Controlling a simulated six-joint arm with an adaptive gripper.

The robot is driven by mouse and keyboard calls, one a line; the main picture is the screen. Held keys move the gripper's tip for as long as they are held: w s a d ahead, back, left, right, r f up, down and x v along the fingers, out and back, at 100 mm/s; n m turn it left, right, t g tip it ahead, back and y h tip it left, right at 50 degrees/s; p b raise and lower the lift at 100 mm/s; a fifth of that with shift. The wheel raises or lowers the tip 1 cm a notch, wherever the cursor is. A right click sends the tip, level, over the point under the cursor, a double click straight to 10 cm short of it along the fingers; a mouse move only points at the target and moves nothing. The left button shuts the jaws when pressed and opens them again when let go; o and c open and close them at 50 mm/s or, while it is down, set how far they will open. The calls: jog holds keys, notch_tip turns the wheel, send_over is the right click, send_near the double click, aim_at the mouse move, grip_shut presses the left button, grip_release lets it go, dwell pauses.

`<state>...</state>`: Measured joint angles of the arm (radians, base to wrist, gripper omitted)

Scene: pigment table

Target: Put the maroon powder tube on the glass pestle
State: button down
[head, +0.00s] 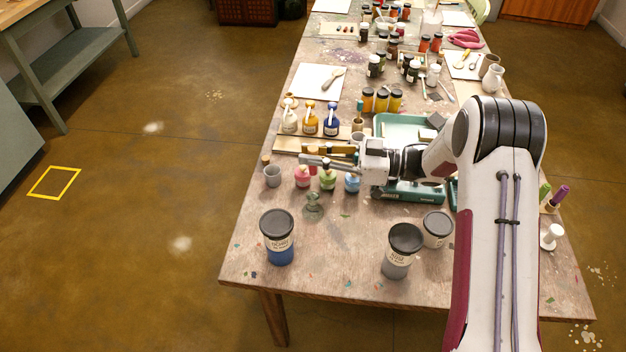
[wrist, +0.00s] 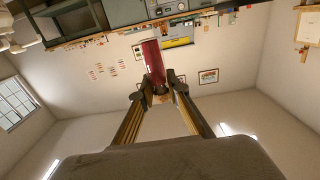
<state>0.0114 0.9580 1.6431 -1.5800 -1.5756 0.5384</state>
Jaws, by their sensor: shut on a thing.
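My gripper (head: 312,161) reaches left over the near part of the table. In the wrist view my gripper (wrist: 160,90) is shut on the maroon powder tube (wrist: 153,62), with the tube standing out past the fingertips. In the head view the tube is hard to make out against the fingers. A small greenish, see-through piece (head: 314,204) stands on the bare table just nearer than the gripper and looks like the glass pestle. The held tube appears above and apart from it; the exact height gap is unclear.
Small pink (head: 302,178), green (head: 327,179) and blue (head: 352,182) jars stand close under my gripper. Big lidded tubs, one blue (head: 278,240) and one grey (head: 402,255), stand nearer. A green tray (head: 400,122) lies behind the arm. The near left tabletop is mostly clear.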

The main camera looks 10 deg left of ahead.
jog(key=shift+f, duration=1.95)
jog(key=shift+f, duration=1.9)
jog(key=shift+f, duration=0.15)
jog(key=c, duration=2)
grip_release()
jog(key=shift+o, duration=0.2)
jog(key=shift+r, duration=0.2)
jog(key=d, duration=0.7)
jog(key=shift+d, duration=0.3)
